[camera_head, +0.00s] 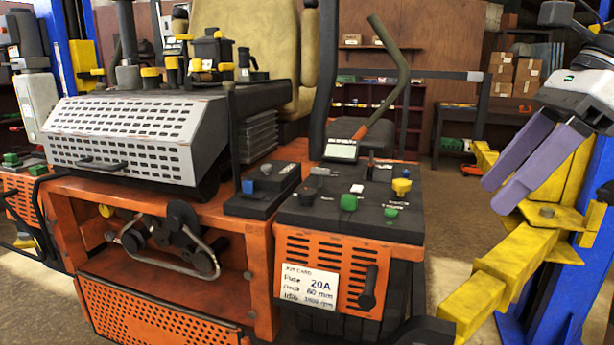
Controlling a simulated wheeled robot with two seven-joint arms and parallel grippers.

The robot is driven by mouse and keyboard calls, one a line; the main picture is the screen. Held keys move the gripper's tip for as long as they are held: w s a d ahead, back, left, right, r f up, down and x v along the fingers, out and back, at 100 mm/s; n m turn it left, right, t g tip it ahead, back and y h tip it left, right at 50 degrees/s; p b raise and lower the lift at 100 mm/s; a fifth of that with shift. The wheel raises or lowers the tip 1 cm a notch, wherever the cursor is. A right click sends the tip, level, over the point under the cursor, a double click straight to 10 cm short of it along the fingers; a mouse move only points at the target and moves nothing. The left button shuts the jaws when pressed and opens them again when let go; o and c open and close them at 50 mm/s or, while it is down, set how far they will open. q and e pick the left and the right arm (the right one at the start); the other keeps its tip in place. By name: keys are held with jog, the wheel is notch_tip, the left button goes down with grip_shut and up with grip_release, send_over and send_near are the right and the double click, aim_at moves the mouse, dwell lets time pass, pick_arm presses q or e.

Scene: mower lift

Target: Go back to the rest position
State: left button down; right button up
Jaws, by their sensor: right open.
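My right gripper (514,160) comes in from the upper right with two purple fingers. The fingers are apart with nothing between them, in front of the yellow lift arm and right of the mower's control panel. It does not appear to touch anything. The orange mower (262,280) fills the left and middle, with a black control panel (330,205) carrying green, yellow, blue and white knobs.
A yellow lift arm (505,270) and blue post (565,285) stand close beside my right gripper. Behind are shelves with cardboard boxes (526,78). Floor (450,210) shows between mower and lift.

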jog(key=w+a+f+m+y, duration=0.3)
jog(key=a+f+m+y, duration=0.5)
jog(key=f, duration=0.5)
jog(key=w+d+f+m+t, duration=0.2)
jog(key=d+f+m+t, duration=0.1)
jog(key=f+m+t, duration=0.9)
jog(key=s+d+f+m+h, duration=0.3)
jog(key=d+f+m, duration=0.15)
jog(key=f, duration=0.25)
jog(key=s+d+f+m+g+h, duration=0.1)
jog(key=s+d+f+m+h, duration=0.15)
jog(key=f+m, duration=0.35)
jog(key=s+d+f+m+h, duration=0.2)
jog(key=d+f+m+h, duration=0.15)
jog(key=f, duration=0.45)
jog(key=s+d+f+m+g+h, duration=0.2)
jog(key=s+d+f+m+g, duration=0.15)
jog(key=s+f, duration=0.35)
jog(key=s+d+f+m+g+h, duration=0.2)
jog(key=s+d+f, duration=0.25)
jog(key=s, duration=0.55)
jog(key=a+f+m+t+y, duration=0.1)
jog(key=a+m, duration=0.7)
jog(key=a, duration=1.3)
jog(key=shift+s+a+f+y, duration=0.35)
jog(key=shift+s+f+y, duration=0.15)
jog(key=shift+f, duration=0.15)
